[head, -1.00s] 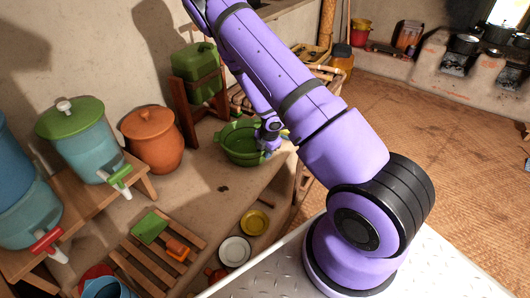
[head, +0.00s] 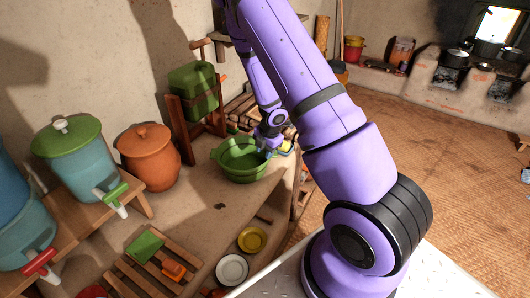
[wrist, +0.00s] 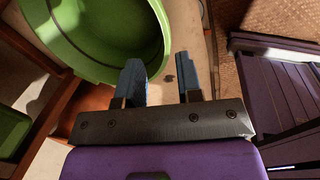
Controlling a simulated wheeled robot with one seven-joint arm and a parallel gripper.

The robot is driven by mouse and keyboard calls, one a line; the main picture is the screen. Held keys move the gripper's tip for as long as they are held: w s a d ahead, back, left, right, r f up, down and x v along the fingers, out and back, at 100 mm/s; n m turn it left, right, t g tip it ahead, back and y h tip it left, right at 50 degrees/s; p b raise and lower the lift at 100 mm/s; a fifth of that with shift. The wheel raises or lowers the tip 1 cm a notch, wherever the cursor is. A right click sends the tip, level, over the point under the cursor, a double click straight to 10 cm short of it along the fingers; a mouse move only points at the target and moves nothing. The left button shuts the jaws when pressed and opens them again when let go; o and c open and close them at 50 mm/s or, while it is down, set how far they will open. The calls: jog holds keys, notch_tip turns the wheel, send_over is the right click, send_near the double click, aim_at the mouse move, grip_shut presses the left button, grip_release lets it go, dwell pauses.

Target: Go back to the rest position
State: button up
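My gripper (head: 266,149) is at the right rim of the green basin (head: 243,174) on the mud counter in the head view. In the wrist view my gripper (wrist: 162,80) shows two blue fingers standing apart, with nothing held between them. The green basin (wrist: 65,45) fills the upper left there, beside the left finger. Whether a finger touches its rim is not clear. My arm reaches from its base at lower right up and over to the counter, with its upper part cut off by the picture's top edge.
A small yellow item (head: 287,147) lies right of my gripper. A green container (head: 194,90) in a wooden stand is behind the basin. A clay pot (head: 149,157) and lidded dispensers (head: 75,155) stand left. A slatted rack (head: 150,262) and plates (head: 232,269) are in front. The woven floor right is open.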

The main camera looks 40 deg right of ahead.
dwell(0.4)
jog(key=w+r+m+t+h, duration=0.25)
jog(key=r+m, duration=0.35)
jog(key=r, duration=1)
jog(key=s+a+r+m+t+h, duration=0.15)
jog(key=s+r+m, duration=0.3)
jog(key=r, duration=0.85)
jog(key=s+a+r+m+y, duration=0.1)
jog(key=s+a+r+m, duration=0.2)
jog(key=s, duration=0.5)
jog(key=s+a+r+m+y, duration=0.1)
jog(key=s+a+r+m, duration=0.2)
jog(key=s+a+r, duration=0.2)
jog(key=s+a+r+m+g+y, duration=0.1)
jog(key=s+a+r+m, duration=0.2)
jog(key=s, duration=0.9)
notch_tip(320, 180, up, 2)
jog(key=shift+a+r+m+y, duration=0.1)
jog(key=shift+a+m+y, duration=0.25)
jog(key=shift+a, duration=0.7)
